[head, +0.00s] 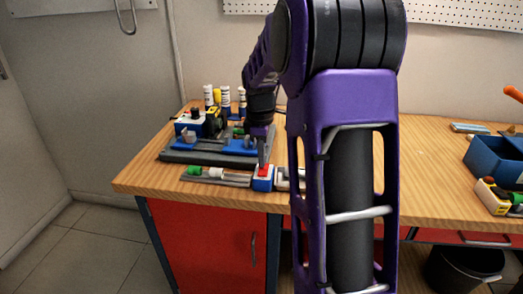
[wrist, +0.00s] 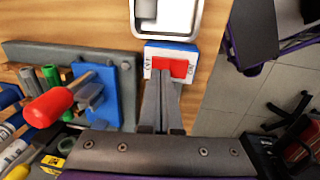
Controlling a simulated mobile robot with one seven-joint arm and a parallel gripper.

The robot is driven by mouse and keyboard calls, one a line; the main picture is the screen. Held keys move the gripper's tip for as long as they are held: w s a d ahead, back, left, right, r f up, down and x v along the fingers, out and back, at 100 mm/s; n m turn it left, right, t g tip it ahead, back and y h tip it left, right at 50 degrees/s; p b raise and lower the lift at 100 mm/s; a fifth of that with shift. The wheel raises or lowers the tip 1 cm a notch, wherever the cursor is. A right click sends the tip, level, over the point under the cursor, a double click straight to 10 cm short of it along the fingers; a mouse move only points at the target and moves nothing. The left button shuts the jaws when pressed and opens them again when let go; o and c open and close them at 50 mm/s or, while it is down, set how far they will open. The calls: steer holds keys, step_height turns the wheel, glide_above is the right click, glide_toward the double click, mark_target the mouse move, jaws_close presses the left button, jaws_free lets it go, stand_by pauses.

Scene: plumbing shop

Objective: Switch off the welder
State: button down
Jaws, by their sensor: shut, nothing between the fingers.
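A small blue switch box (head: 263,184) with a white face sits near the front edge of the bench. It also shows in the wrist view (wrist: 172,47), with a red rocker (wrist: 178,67) on its white face and small lettering on both sides that looks like OFF and ON. Which way the rocker is tipped I cannot tell. My gripper (wrist: 163,75) is shut and empty, its fingertips right at the left part of the red rocker. Whether they touch it I cannot tell. In the head view my gripper (head: 265,155) points down onto the box.
A metal tray (wrist: 198,20) adjoins the box. A grey-based fixture (head: 215,157) with blue parts stands behind it on the wooden bench (head: 140,181). A red-handled tool (wrist: 45,107) shows close to my gripper. A blue bin (head: 487,160) stands far right.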

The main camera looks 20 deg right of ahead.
mark_target(261, 171)
stand_by(0.3)
steer(key=shift+w+f, duration=0.1)
steer(key=shift+f, duration=0.2)
steer(key=shift+s, duration=0.2)
steer(key=shift+s+a+r, duration=0.1)
steer(key=shift+s+a, duration=0.25)
steer(key=shift+s, duration=0.05)
steer(key=shift+a+r+p, duration=0.1)
steer(key=shift+r+p, duration=0.5)
steer(key=shift+p, duration=0.1)
step_height(261, 171, up, 13)
steer(key=p, duration=0.4)
